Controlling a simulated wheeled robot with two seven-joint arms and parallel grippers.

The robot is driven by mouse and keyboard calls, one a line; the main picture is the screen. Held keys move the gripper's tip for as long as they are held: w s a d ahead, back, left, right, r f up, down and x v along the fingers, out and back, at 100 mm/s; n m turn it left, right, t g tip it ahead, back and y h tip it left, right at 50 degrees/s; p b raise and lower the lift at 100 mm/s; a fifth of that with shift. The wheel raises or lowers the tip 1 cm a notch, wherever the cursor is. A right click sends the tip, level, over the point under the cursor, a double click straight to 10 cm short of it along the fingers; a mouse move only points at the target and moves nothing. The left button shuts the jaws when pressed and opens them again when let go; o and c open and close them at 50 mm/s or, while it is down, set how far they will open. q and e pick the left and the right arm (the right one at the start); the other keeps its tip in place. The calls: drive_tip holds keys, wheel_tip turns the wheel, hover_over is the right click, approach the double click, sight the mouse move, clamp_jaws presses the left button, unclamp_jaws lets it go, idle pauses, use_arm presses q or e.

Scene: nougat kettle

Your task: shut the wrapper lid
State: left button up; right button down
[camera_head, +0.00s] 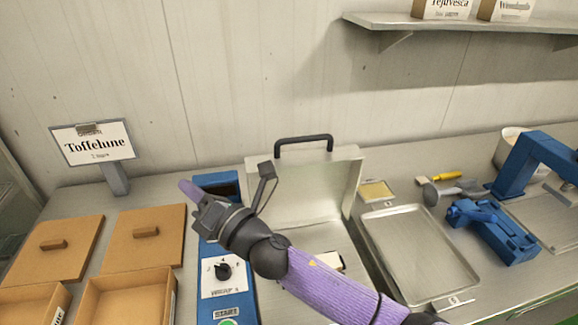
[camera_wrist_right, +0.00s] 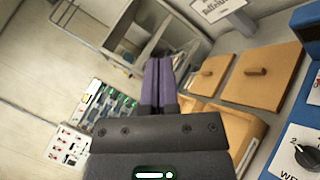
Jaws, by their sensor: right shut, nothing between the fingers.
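The wrapper has a blue front panel with a dial (camera_head: 223,271) and a green START button. Its silver lid (camera_head: 315,190) stands raised at the back, with a black handle (camera_head: 303,139) along its top edge. The wrapper's bed is partly hidden by my right arm, and a small pale block (camera_head: 328,262) shows inside. My right gripper (camera_head: 188,188) is left of the lid, over the blue panel, apart from the handle. Its purple fingers (camera_wrist_right: 158,82) are together and empty in the right wrist view. My left gripper is not in view.
Brown boxes (camera_head: 125,300) and lidded boards (camera_head: 148,238) lie at left, below a "Toffelune" sign (camera_head: 92,143). A metal tray (camera_head: 417,250), blue tool (camera_head: 492,228) and blue press (camera_head: 530,160) stand at right. A shelf (camera_head: 460,22) hangs above right.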

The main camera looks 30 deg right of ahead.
drive_tip(key=a+r+n+g+y, duration=0.5)
drive_tip(key=r+n+g+y, duration=0.15)
drive_tip(key=n, duration=1.05)
drive_tip(key=w+d+r+n+g+h+p, duration=0.1)
drive_tip(key=w+d+r+n+g+h, duration=0.15)
drive_tip(key=d+n+h, duration=0.85)
drive_tip(key=w+d+r+n+g+h+p, duration=0.1)
drive_tip(key=w+d+r+n+g+h, duration=0.15)
drive_tip(key=d+n+h, duration=0.85)
drive_tip(key=m+y+p, duration=0.1)
drive_tip(key=y+p, duration=0.1)
drive_tip(key=y, duration=0.2)
hover_over(289, 153)
wheel_tip(289, 153, down, 8)
drive_tip(key=shift+f, duration=0.1)
